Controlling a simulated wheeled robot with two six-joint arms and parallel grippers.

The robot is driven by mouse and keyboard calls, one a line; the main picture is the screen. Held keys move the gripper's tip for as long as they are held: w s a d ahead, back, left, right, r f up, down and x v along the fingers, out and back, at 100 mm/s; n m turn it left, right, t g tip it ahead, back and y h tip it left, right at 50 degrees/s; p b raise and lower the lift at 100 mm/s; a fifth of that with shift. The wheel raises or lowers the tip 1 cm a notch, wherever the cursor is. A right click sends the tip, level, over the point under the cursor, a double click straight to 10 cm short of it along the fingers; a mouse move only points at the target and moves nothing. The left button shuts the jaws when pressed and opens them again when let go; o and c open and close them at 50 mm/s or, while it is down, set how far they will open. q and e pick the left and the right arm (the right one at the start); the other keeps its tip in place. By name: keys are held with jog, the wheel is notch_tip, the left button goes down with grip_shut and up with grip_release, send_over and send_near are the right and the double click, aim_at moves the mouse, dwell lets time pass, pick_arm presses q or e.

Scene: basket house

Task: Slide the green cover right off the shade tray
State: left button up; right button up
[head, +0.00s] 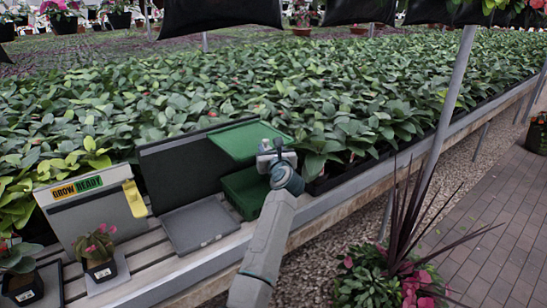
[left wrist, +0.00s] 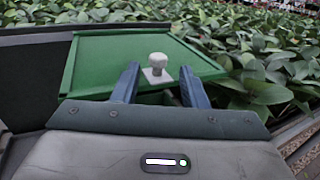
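The green cover (head: 243,140) is a flat panel with a raised rim, lying over the back of the green shade tray (head: 238,197). The front part of the tray is uncovered in the head view. In the left wrist view the cover (left wrist: 105,55) carries a pale knob (left wrist: 157,62) on a small square plate. My left gripper (head: 268,155) is at the cover's right side in the head view. In the left wrist view its two blue fingers (left wrist: 160,78) are apart, with the knob just beyond the tips and between them. My right gripper is not in view.
A grey pad (head: 200,225) lies left of the tray, before a dark upright panel (head: 180,165). A "GROW READY" sign board (head: 92,212) and potted plants (head: 98,255) stand further left. Dense leafy plants (head: 330,95) fill the bench behind. A metal post (head: 445,115) rises at right.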

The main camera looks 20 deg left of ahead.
pick_arm(q)
jog(key=v, duration=0.5)
jog(key=shift+s+b, duration=0.15)
jog(key=shift+b, duration=0.15)
